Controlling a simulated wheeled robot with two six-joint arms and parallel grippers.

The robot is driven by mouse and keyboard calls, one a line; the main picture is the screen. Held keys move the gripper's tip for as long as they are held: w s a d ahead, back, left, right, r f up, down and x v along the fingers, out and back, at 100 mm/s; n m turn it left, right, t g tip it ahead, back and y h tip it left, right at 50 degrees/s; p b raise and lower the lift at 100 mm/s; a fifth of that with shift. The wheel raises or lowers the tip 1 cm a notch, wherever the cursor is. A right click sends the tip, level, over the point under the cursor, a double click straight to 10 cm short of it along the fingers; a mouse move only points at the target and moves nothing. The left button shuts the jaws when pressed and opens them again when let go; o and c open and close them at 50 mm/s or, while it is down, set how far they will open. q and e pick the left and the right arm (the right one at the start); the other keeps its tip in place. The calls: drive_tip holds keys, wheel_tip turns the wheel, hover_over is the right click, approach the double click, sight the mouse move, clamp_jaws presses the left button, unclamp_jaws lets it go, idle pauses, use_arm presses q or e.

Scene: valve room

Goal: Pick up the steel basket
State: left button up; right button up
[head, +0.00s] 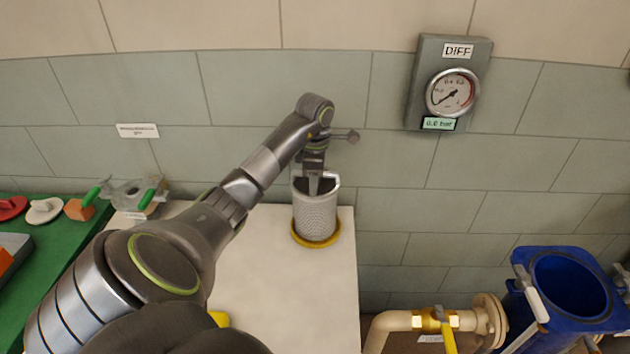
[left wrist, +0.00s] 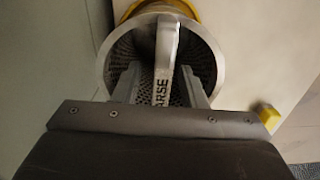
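The steel basket (head: 315,213) is a perforated grey cylinder, upright on a yellow ring (head: 316,240) on the white countertop (head: 275,290). In the left wrist view the basket (left wrist: 209,62) shows its open mouth, with a flat handle (left wrist: 164,60) across it bearing letters that read "ARSE". My left gripper (head: 314,184) points down at the basket's mouth. In the left wrist view the fingers of my left gripper (left wrist: 161,88) stand on either side of the handle, with gaps showing between them and it. My right gripper is not in view.
A gauge marked DIFF (head: 450,90) hangs on the tiled wall. A blue container (head: 567,290) and a beige pipe with a yellow-handled valve (head: 435,320) are at lower right. A green surface (head: 50,260) with several parts lies left. A small yellow object (left wrist: 270,117) is beside the basket.

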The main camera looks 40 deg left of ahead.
use_arm(q)
drive_tip(key=shift+f, duration=0.2)
drive_tip(key=shift+c, duration=0.5)
clamp_jaws()
idle(0.8)
